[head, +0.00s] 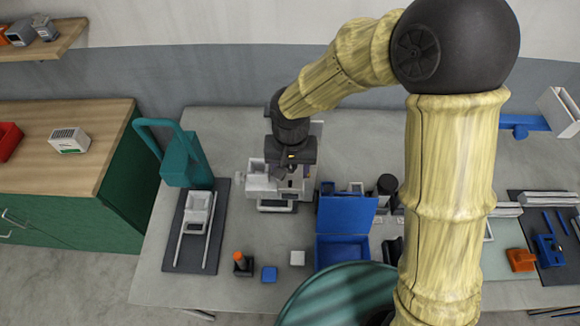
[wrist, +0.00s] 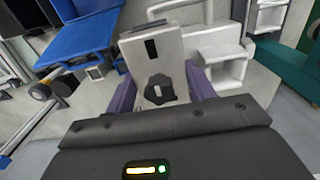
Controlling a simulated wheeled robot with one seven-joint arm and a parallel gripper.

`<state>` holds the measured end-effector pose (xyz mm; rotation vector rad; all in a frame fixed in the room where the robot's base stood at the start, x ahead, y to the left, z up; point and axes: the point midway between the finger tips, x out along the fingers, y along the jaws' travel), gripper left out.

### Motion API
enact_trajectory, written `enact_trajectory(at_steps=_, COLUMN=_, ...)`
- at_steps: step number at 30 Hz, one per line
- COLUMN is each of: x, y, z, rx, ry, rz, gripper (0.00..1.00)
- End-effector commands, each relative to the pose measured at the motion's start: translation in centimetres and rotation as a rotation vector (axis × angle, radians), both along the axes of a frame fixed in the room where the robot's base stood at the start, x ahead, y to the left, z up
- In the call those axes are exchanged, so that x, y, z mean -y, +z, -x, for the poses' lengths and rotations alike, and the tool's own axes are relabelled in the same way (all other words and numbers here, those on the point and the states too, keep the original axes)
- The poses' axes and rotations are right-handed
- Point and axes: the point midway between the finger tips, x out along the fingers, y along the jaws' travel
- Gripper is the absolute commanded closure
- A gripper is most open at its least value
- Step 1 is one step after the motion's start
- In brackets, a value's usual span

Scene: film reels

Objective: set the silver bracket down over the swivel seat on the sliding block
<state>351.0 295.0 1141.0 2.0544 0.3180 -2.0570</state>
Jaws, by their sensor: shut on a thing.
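My gripper (head: 291,178) is above the back middle of the bench. In the wrist view its purple fingers (wrist: 160,92) are shut on the silver bracket (wrist: 158,58), a pale grey plate with a dark slot and a black knob. In the head view the bracket is mostly hidden by my gripper. The sliding block (head: 197,212) is pale and sits between two rails on a dark mat, left of my gripper. What looks like the swivel seat is on top of it, too small to make out clearly.
A pale stepped fixture (head: 258,181) stands close beside my gripper, and in the wrist view (wrist: 222,62). A teal post (head: 186,160) rises behind the rails. An open blue box (head: 343,220) is to the right. An orange-topped peg (head: 241,262) and small blocks stand in front.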

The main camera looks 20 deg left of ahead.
Motion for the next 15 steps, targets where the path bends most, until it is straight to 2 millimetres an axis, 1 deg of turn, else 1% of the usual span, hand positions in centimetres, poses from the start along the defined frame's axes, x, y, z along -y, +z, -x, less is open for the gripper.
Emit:
enact_trajectory(at_steps=2, x=-0.01, y=-0.14, z=-0.01, rx=0.000, ry=0.000, rz=0.000, gripper=0.77)
enact_trajectory(at_steps=3, x=-0.01, y=-0.06, z=-0.01, rx=0.001, ry=0.000, rz=0.000, gripper=0.38)
enact_trajectory(at_steps=6, x=-0.01, y=-0.05, z=-0.01, rx=0.001, ry=0.000, rz=0.000, gripper=0.20)
enact_trajectory(at_steps=15, x=0.00, y=-0.01, z=-0.01, rx=0.000, ry=0.000, rz=0.000, gripper=0.20)
